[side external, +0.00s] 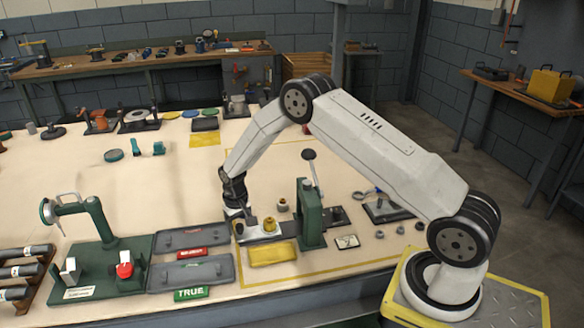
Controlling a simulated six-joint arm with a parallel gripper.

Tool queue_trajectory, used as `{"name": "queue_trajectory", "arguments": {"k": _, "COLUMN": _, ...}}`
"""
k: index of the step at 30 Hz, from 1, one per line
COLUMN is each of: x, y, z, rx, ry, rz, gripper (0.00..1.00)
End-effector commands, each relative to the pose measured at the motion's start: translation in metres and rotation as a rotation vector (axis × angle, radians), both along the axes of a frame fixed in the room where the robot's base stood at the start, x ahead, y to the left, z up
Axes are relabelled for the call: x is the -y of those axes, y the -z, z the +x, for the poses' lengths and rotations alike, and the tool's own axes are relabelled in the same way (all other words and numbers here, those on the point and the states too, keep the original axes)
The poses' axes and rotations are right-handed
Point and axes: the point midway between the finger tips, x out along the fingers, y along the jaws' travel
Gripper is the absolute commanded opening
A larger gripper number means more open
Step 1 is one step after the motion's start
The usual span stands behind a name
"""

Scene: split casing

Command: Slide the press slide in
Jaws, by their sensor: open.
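A green press (311,222) stands right of the middle on the cream table, with its lever and dark knob (309,155) raised. A light metal slide (262,236) lies at the press's left side and sticks out to the left. A brass-coloured part (270,224) sits on the slide. My gripper (240,213) points down at the slide's left end, left of the brass part. It is open; its fingertips are small here, and I cannot tell whether they touch the slide.
A yellow tray (272,253) lies in front of the slide. Dark trays (205,273) with red and green labels (192,293) lie to the left. A green fixture (97,245) stands further left. Loose nuts (379,234) lie right of the press.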

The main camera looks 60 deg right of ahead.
Motion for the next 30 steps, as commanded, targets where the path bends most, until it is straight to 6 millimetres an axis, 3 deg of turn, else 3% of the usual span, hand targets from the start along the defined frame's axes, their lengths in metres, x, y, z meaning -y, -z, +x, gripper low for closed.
{"name": "queue_trajectory", "arguments": {"k": 5, "x": 0.0001, "y": 0.0, "z": 0.0002, "rx": 0.001, "ry": 0.0, "rz": 0.0, "gripper": 0.7}}
{"name": "queue_trajectory", "arguments": {"k": 8, "x": 0.0001, "y": -0.0001, "z": 0.0002, "rx": 0.001, "ry": 0.0, "rz": 0.0, "gripper": 0.45}}
{"name": "queue_trajectory", "arguments": {"k": 12, "x": 0.0, "y": -0.0002, "z": 0.0002, "rx": 0.001, "ry": 0.0, "rz": 0.0, "gripper": 0.0}}
{"name": "queue_trajectory", "arguments": {"k": 30, "x": -0.0002, "y": -0.0006, "z": 0.0003, "rx": 0.0, "ry": 0.0, "rz": 0.0, "gripper": 0.0}}
